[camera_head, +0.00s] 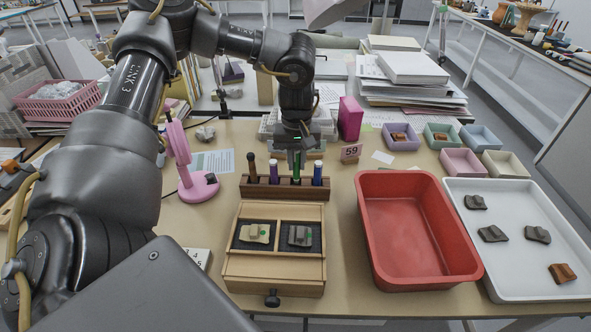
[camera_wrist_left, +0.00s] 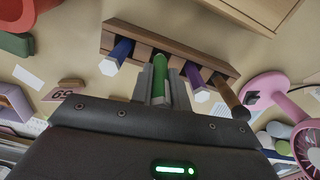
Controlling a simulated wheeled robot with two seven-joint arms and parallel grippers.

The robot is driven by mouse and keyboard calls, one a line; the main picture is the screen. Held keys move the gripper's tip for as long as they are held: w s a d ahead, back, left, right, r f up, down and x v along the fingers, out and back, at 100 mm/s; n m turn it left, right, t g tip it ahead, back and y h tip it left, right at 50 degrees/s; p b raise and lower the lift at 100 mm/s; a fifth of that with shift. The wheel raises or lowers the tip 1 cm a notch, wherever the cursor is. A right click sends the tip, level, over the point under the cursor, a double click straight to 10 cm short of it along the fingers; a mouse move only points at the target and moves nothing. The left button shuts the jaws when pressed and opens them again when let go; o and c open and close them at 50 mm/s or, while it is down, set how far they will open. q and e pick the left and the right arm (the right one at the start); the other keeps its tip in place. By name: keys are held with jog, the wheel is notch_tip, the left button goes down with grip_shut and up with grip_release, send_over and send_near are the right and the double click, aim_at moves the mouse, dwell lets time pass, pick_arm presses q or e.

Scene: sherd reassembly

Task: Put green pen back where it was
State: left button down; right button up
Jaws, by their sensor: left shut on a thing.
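The green pen (camera_head: 296,168) stands upright at the wooden pen holder (camera_head: 262,191), between the purple pen (camera_head: 274,172) and the blue pen (camera_head: 317,172). Its lower end meets the holder; how deep it sits in the slot I cannot tell. My left gripper (camera_head: 296,157) comes down from above and is shut on the green pen's upper part. In the left wrist view the green pen (camera_wrist_left: 161,82) lies between the fingers, with the holder (camera_wrist_left: 115,36) beyond. A brown pen (camera_head: 252,167) stands at the holder's left end. My right gripper is not in view.
A wooden box (camera_head: 275,268) with two sherds stands in front of the holder. A red tub (camera_head: 410,235) and a white tray (camera_head: 510,210) with several sherds lie right. A pink fan (camera_head: 198,187) stands left, a "59" tag (camera_head: 351,151) and pink box (camera_head: 350,118) right behind.

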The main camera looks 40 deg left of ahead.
aim_at(296, 173)
pick_arm(q)
jog(key=shift+w+a+f, duration=0.15)
jog(key=shift+a+f, duration=0.05)
jog(key=shift+f, duration=0.15)
notch_tip(296, 173, down, 3)
jog(key=shift+w+a+f, duration=0.1)
jog(key=shift+a+f, duration=0.05)
jog(key=shift+f, duration=0.1)
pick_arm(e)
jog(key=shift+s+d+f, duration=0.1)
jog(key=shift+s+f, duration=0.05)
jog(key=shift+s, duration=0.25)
pick_arm(q)
jog(key=shift+f, duration=0.45)
jog(key=c, duration=1.3)
grip_release()
jog(key=shift+c, duration=0.2)
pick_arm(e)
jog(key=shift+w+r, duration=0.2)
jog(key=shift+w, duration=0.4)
